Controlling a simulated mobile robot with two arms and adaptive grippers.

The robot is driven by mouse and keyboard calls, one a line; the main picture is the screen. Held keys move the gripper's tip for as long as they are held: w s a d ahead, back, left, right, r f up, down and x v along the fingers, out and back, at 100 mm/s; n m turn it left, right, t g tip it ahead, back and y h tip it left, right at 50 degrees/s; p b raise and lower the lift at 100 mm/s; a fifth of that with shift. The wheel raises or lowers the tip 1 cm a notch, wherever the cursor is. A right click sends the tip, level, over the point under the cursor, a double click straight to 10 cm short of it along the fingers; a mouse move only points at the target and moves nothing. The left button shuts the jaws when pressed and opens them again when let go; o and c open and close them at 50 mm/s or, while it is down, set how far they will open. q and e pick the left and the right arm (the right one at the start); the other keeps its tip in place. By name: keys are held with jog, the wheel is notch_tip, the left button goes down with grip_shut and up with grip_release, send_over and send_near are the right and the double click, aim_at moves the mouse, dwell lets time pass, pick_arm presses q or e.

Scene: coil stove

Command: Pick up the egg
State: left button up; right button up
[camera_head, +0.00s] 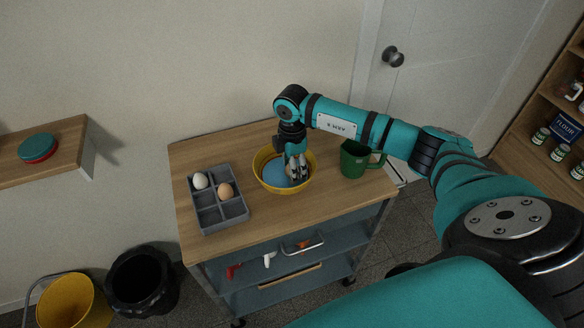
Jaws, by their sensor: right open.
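Two eggs sit in a grey compartment tray (225,222) on the wooden cart top (270,222). The white egg (200,181) is in the far left compartment. The brown egg (225,191) is in the compartment to its right. My right gripper (297,173) points down over the yellow bowl (266,184), to the right of the tray and apart from both eggs. It is open, and I see no egg between its fingers. The bowl's inside looks blue, and the gripper hides part of it. My left gripper is not in view.
A green mug (356,160) stands to the right of the bowl, below my right arm. The front of the cart top is clear. A wooden shelf (60,150) with a teal lidded thing is at left. A yellow bucket (68,300) and a black bin (140,280) stand on the floor.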

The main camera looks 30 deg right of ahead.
jog(key=shift+f, duration=0.1)
jog(key=shift+c, duration=0.2)
jog(key=c, duration=0.9)
